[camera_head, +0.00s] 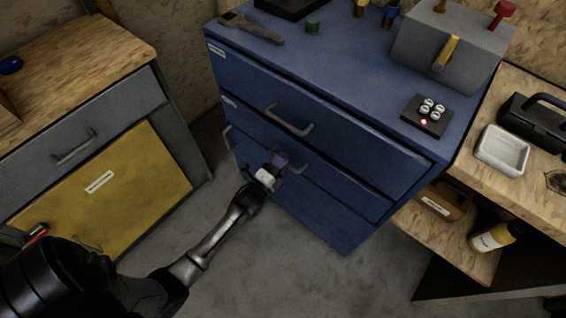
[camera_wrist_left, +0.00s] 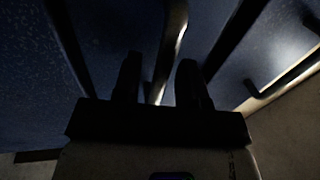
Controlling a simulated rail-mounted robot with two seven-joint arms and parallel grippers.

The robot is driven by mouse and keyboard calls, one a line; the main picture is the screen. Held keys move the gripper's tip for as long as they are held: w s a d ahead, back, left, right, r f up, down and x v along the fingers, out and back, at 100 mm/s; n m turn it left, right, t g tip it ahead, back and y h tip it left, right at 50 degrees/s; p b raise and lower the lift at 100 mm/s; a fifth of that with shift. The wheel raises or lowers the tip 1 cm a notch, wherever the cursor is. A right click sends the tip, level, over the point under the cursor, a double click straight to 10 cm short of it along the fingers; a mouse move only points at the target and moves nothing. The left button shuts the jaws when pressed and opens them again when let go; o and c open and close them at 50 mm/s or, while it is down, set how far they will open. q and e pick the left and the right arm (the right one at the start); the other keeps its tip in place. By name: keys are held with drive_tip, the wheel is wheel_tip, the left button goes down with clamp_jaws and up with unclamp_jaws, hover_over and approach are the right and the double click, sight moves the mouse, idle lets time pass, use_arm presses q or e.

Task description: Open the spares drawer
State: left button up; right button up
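The blue drawer cabinet (camera_head: 320,185) stands in the middle of the head view, its drawers looking closed. Its small labels are too small to read, so I cannot tell which drawer is the spares drawer. A grey handle (camera_head: 290,122) is on the top drawer. My left gripper (camera_head: 279,164) is at a lower drawer's handle (camera_head: 298,166), which it partly hides. In the left wrist view the fingers are apart, and a handle bar (camera_wrist_left: 172,40) runs between them in the picture; contact cannot be told. My right gripper is not in view.
A wooden-topped cabinet with a yellow door (camera_head: 105,190) stands left. A wrench (camera_head: 250,28), a grey box (camera_head: 450,45) and a small black block (camera_head: 427,116) are on the blue cabinet. A workbench with a white tray (camera_head: 502,150) is right. Grey floor (camera_head: 270,260) is clear in front.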

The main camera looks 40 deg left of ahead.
use_arm(q)
drive_tip(key=shift+c, duration=0.2)
clamp_jaws()
idle(0.3)
